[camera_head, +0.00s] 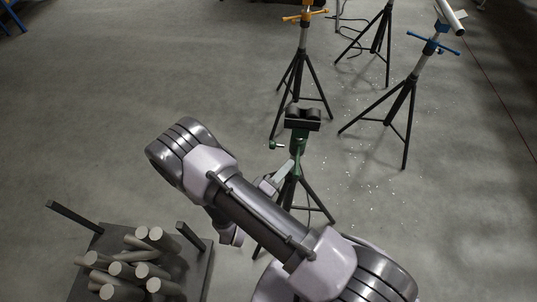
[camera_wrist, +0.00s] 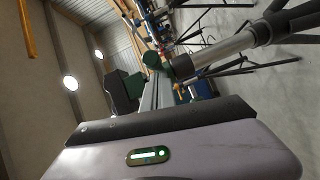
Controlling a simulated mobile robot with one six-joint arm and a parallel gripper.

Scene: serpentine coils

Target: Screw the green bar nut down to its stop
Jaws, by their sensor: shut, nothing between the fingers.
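The green bar nut (camera_head: 297,147) sits on the stand with a black roller head, in the middle of the head view. One end of its bar, with a round green knob, sticks out to the left. My gripper (camera_head: 284,171) is shut and empty, close beside the stand below the nut. In the wrist view its fingers (camera_wrist: 158,88) point toward the knob; I cannot tell whether they touch it. My arm hides part of the stand's legs.
An orange-nut stand (camera_head: 304,40) and a blue-nut stand (camera_head: 418,70) bearing a pipe stand behind. A rack of cut round bars (camera_head: 130,265) lies at the lower left. The floor at the left is clear; small bright bits lie around the stands.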

